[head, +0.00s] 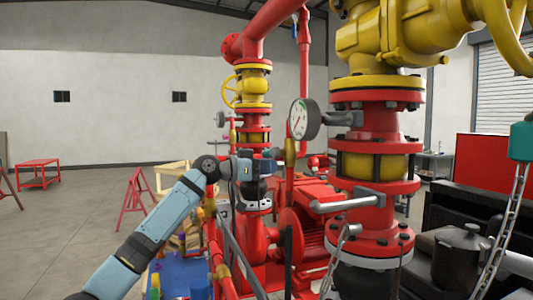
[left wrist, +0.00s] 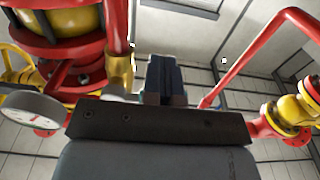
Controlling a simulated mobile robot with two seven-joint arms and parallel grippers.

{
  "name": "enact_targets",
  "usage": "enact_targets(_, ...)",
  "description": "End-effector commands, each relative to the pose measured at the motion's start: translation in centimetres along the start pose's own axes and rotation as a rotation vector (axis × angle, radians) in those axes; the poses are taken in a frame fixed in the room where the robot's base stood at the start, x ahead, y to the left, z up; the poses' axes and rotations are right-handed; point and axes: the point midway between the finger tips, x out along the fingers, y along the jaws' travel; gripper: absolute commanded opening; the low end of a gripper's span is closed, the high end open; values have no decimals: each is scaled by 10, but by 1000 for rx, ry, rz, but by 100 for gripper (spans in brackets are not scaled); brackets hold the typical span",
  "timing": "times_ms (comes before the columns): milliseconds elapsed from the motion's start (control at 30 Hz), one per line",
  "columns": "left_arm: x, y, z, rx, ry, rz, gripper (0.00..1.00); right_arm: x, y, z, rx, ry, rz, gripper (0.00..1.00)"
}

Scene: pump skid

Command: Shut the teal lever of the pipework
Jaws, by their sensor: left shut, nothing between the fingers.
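I cannot make out a teal lever for certain. A teal block (head: 522,141) with a chain hanging below it shows at the right edge of the head view. A small blue part (head: 295,30) sits by the red upright pipe at the top; its shape is too small to tell. My left gripper (head: 268,165) is in front of the middle red and yellow pipe column. In the left wrist view its fingers (left wrist: 165,78) are together and empty, pointing up past pipework. I cannot tell how far they are from the pipes. My right gripper is not in view.
A pressure gauge (head: 304,118) and a large red and yellow valve column (head: 374,166) stand right of my left gripper. A grey handle (head: 345,201) sticks out of that column. A red pump (head: 310,215) lies low behind. Open floor (head: 60,230) is at left.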

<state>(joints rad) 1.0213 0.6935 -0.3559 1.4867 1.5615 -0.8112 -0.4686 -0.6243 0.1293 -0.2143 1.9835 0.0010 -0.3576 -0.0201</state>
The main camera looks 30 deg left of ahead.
Motion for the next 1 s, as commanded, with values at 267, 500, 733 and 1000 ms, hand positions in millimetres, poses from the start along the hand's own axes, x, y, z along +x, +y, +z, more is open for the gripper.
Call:
enact_targets(267, 0, -6, -8, 0, 1, 0, 0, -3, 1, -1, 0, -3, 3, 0)
enact_targets(500, 0, -6, 2, 0, 0, 1, 0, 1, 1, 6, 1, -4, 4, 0)
enact_targets(733, -6, -6, 5, 1, 0, 0, 0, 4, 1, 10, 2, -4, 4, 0)
enact_targets(1000, -33, -7, 6, 1, 0, -2, 0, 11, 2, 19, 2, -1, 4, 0)
